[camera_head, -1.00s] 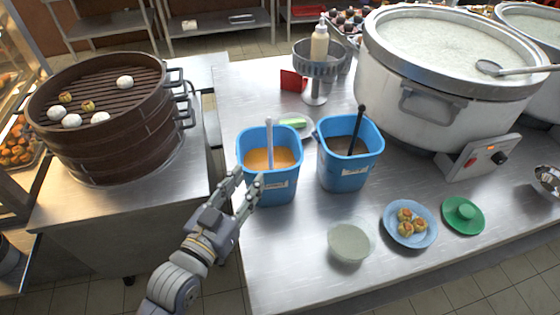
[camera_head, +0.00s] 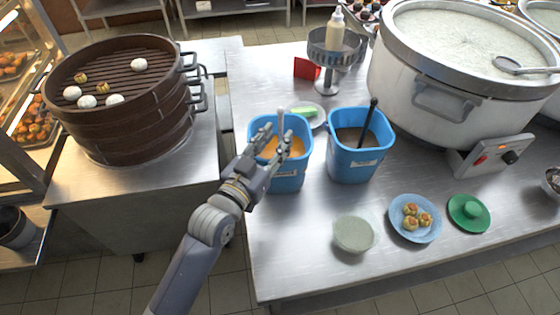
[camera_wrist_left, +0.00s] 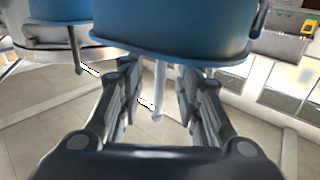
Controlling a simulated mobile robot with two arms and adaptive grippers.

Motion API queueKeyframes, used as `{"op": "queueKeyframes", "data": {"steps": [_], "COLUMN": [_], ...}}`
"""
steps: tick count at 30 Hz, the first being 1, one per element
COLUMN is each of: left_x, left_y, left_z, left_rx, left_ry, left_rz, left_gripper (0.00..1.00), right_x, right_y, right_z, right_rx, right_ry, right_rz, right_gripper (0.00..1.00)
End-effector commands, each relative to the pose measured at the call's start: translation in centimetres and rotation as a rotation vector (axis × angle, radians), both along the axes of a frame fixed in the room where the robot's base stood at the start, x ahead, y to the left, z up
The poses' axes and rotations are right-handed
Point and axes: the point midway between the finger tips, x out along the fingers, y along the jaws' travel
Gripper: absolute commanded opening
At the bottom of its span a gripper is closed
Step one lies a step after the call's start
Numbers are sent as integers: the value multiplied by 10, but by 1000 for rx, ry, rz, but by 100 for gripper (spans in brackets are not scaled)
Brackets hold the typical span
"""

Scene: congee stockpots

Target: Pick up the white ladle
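The white ladle (camera_head: 281,119) stands in the left blue container (camera_head: 287,181), which holds orange liquid. Its pale handle rises above the rim; its bowl is hidden. My left gripper (camera_head: 284,147) is over the near side of this container, close to the handle. In the left wrist view, the handle (camera_wrist_left: 159,104) shows between the two separated fingers of the left gripper (camera_wrist_left: 158,88); I see no finger clearly touching it. My right gripper is not in view.
A second blue container (camera_head: 352,166) with a black-handled ladle (camera_head: 368,122) stands just to the right. A bowl (camera_head: 353,234), a blue plate with food (camera_head: 414,235) and a green lid (camera_head: 469,212) are on the counter. A steamer (camera_head: 130,125) stands left.

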Motion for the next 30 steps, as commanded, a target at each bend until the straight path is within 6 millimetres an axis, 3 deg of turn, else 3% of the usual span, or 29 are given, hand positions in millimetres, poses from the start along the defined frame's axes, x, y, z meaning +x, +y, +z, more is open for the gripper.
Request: {"op": "queueKeyframes", "data": {"steps": [6,15,20,30], "left_x": [23,27,27,26], "left_y": [-12,-14,-14,-14], "left_z": [3,2,1,2], "left_rx": [0,1,1,0], "left_ry": [0,0,0,-1], "left_rz": [0,0,0,0], "left_gripper": [32,32,0,0], "right_x": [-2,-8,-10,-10], "right_y": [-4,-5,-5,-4], "right_z": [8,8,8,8], "right_rx": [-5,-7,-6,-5], "right_ry": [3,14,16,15], "right_rz": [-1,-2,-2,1], "right_gripper": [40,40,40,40]}}
